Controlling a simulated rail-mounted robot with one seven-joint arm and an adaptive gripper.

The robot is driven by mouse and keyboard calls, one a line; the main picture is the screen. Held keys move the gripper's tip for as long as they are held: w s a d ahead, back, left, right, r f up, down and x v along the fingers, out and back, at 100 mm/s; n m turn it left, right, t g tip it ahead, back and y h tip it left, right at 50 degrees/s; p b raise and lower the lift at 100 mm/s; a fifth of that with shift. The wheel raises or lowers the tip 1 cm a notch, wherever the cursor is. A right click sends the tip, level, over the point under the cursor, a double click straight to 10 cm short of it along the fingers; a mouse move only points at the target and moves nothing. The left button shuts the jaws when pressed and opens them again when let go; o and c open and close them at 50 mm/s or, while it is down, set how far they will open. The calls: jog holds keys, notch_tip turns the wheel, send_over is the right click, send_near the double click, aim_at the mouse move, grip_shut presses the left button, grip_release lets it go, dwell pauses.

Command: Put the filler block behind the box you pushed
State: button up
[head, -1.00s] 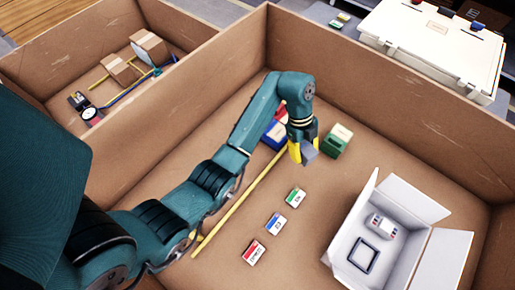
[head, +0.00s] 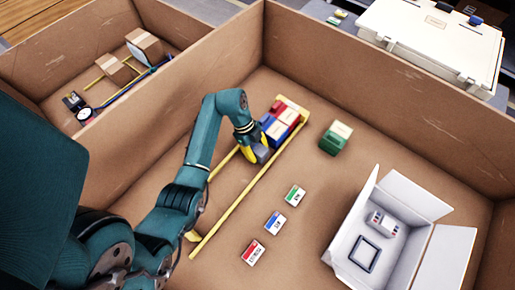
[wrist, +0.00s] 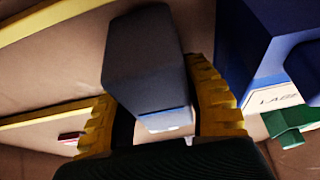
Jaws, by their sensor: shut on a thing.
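My gripper (head: 256,152) is shut on the grey filler block (wrist: 150,75), which sits between its yellow fingers in the wrist view. In the head view the filler block (head: 261,156) is low in the yellow-railed lane, just on the near side of the blue box (head: 272,128). The red box (head: 289,111) stands beyond the blue box at the lane's far end. The blue box (wrist: 265,50) is close to the right of the block in the wrist view. Whether the block touches the lane floor or the blue box I cannot tell.
A green box (head: 336,138) stands outside the lane on the right. Yellow rails (head: 240,203) run along the lane. Green, blue and red label cards (head: 274,222) lie on the cardboard floor. An open white carton (head: 345,273) is at the lower right. Tall cardboard walls (head: 370,110) surround the area.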

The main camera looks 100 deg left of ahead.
jog(key=shift+f, duration=0.35)
jog(key=shift+f, duration=0.1)
jog(key=o, duration=0.9)
jog(key=shift+o, duration=0.2)
jog(key=p+v, duration=0.4)
jog(key=v, duration=0.7)
jog(key=shift+w+p, duration=0.15)
jog(key=shift+p, duration=0.2)
jog(key=shift+s+a+r+p, duration=0.15)
jog(key=shift+s+r+p, duration=0.2)
jog(key=shift+r, duration=0.3)
jog(key=shift+w, duration=0.1)
